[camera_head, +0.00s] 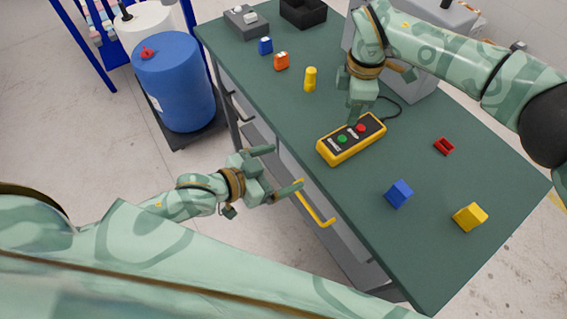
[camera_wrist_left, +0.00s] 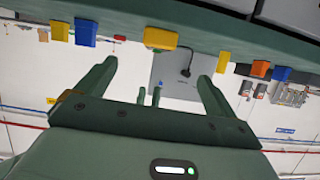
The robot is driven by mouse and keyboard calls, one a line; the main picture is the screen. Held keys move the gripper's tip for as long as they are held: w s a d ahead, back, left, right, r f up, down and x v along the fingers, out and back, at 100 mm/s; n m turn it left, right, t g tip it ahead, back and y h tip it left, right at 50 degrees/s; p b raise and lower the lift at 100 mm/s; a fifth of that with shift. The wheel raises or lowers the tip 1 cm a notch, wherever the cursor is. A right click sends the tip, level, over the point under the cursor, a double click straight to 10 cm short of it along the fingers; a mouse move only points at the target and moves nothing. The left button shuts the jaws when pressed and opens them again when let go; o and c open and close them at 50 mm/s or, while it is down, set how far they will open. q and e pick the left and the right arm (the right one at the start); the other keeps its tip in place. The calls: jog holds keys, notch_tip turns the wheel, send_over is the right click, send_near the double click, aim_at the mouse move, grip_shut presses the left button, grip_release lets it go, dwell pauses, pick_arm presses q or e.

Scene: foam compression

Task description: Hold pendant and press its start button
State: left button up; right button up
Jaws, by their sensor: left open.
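The pendant (camera_head: 334,153) is a yellow box with a black face, a green button (camera_head: 342,139) and a red button (camera_head: 361,128). It lies on the green table, with a dark cable at its far end. It also shows in the left wrist view (camera_wrist_left: 160,38), beyond my fingers. My left gripper (camera_head: 286,168) is open and empty, off the table's left edge and apart from the pendant. Its spread fingers show in the wrist view (camera_wrist_left: 157,72). My right gripper (camera_head: 355,117) points down at the pendant's far side; its finger gap and any contact are unclear.
The table (camera_head: 440,265) also holds a blue block (camera_head: 399,194), yellow block (camera_head: 470,217), red part (camera_head: 444,146), yellow cylinder (camera_head: 310,79), orange block (camera_head: 281,61) and another blue block (camera_head: 265,46). A yellow handle (camera_head: 312,208) sits near my left gripper. A blue drum (camera_head: 175,85) stands left.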

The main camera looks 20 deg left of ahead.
aim_at(324, 153)
pick_arm(q)
jog(key=x, duration=1.6)
jog(key=shift+w+d+f, duration=0.1)
jog(key=shift+w+f, duration=0.05)
pick_arm(e)
jog(key=shift+w, duration=0.1)
pick_arm(q)
jog(key=c, duration=1.5)
pick_arm(e)
grip_shut()
